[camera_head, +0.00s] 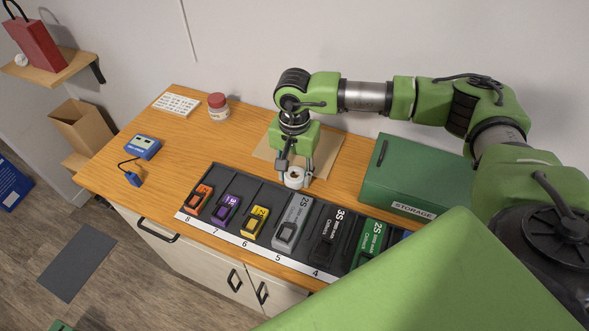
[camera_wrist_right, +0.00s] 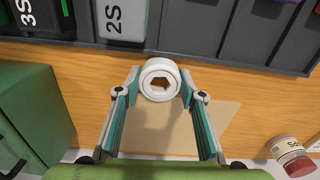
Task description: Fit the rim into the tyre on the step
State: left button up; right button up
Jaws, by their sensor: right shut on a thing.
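My right gripper (camera_head: 296,172) is shut on a white ring-shaped part (camera_wrist_right: 160,67), with one finger on each side of it. The part has a many-sided hole through its middle, and wood shows through the hole in the right wrist view. It also shows as a small white piece (camera_head: 293,182) in the head view, close to the back edge of the dark battery rack. I cannot tell whether it touches the bench. I see no tyre and cannot make out a step in these views. My left gripper is not in view.
The dark rack (camera_head: 265,194) holds several coloured packs along the wooden bench (camera_head: 178,152). A brown sheet (camera_head: 327,151) lies behind the gripper. A green storage box (camera_head: 410,165) stands to its right. A red-lidded jar (camera_head: 218,105) and blue device (camera_head: 143,147) are left, with clear bench between.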

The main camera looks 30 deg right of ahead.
jog(key=shift+f, duration=0.15)
jog(key=o, duration=0.9)
